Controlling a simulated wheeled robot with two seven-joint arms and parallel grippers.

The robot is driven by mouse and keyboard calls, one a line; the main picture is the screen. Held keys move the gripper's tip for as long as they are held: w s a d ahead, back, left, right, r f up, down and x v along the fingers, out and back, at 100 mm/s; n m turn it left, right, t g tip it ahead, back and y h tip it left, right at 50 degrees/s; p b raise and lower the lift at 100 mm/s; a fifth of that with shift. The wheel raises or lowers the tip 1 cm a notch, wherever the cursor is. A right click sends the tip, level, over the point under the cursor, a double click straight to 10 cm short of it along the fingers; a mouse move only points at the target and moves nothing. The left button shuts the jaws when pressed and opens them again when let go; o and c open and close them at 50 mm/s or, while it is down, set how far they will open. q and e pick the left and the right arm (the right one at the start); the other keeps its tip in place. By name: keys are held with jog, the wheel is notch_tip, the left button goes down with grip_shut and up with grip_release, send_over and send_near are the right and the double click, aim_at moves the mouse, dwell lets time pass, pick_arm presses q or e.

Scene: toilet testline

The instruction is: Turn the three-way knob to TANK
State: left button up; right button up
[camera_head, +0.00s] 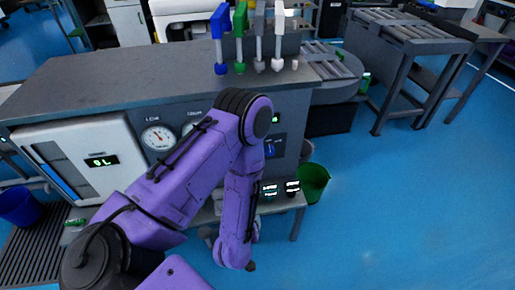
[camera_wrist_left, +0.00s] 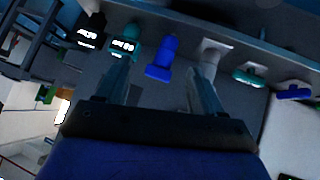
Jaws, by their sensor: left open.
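In the head view a small blue knob (camera_head: 270,150) shows on a dark panel on the bench front, just right of my left arm; I cannot tell its setting or read the panel label. My purple left arm bends down in front of the bench, and its fingers cannot be made out there. In the left wrist view my left gripper (camera_wrist_left: 160,68) is open, with its two fingers apart. A blue fitting (camera_wrist_left: 161,58) appears between the fingers, and a pale fitting (camera_wrist_left: 211,53) is by the right finger. I cannot tell whether either is the three-way knob. No right gripper shows.
Round gauges (camera_head: 158,138) and a white unit reading "0L" (camera_head: 100,160) are on the bench front. Blue floor at right is clear.

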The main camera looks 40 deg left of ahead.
pick_arm(q)
jog(key=w+n+t+y+b, duration=0.45)
jog(key=w+b, duration=0.25)
jog(key=w, duration=0.6)
jog(key=n+y+b, duration=0.3)
jog(key=n+y, duration=0.1)
jog(key=n, duration=0.2)
send_near(269, 153)
jog(key=shift+n, duration=0.25)
jog(key=b+x, duration=0.1)
jog(key=x, duration=0.8)
pick_arm(e)
notch_tip(269, 153, down, 15)
jog(key=shift+f, duration=0.2)
jog(key=shift+d, duration=0.1)
pick_arm(q)
jog(key=shift+d, duration=0.1)
jog(key=c, duration=1.1)
